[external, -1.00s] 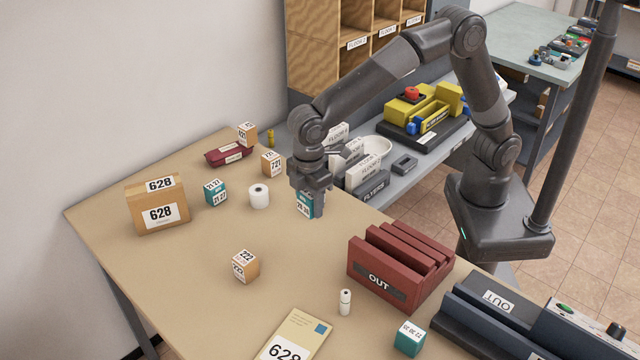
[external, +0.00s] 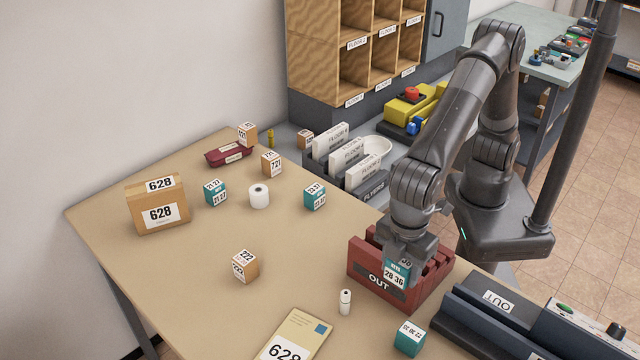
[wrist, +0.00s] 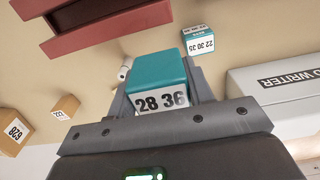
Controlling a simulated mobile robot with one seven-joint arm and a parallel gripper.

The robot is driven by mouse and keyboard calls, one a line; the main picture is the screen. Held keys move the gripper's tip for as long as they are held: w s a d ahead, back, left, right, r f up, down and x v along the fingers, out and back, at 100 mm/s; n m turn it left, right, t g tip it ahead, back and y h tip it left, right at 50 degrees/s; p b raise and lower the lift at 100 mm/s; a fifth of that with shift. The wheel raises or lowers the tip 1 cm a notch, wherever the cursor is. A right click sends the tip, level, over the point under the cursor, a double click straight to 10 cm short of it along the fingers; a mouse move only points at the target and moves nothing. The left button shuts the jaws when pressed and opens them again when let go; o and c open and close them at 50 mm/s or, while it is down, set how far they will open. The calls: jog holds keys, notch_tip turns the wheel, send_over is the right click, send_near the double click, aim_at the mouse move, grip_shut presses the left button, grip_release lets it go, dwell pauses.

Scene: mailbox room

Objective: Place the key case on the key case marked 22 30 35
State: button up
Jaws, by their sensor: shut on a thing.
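My gripper (external: 398,262) is shut on a teal key case (external: 396,274) with a white label, readable in the wrist view as "28 36" (wrist: 161,101). The key case marked 22 30 35 (external: 409,338) is a teal box standing on the table near the front edge, to the lower right of my gripper. It also shows in the wrist view (wrist: 198,42), beyond the held case and apart from it, with its label readable.
Another teal case (external: 314,196) stands further back.

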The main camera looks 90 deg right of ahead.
send_over(405, 318)
notch_tip(405, 318, down, 4)
jog(key=shift+w+f, duration=0.1)
jog(key=shift+f, duration=2.15)
jog(key=shift+f, duration=0.15)
jog(key=o, duration=1)
notch_tip(405, 318, up, 12)
jog(key=shift+r, duration=0.15)
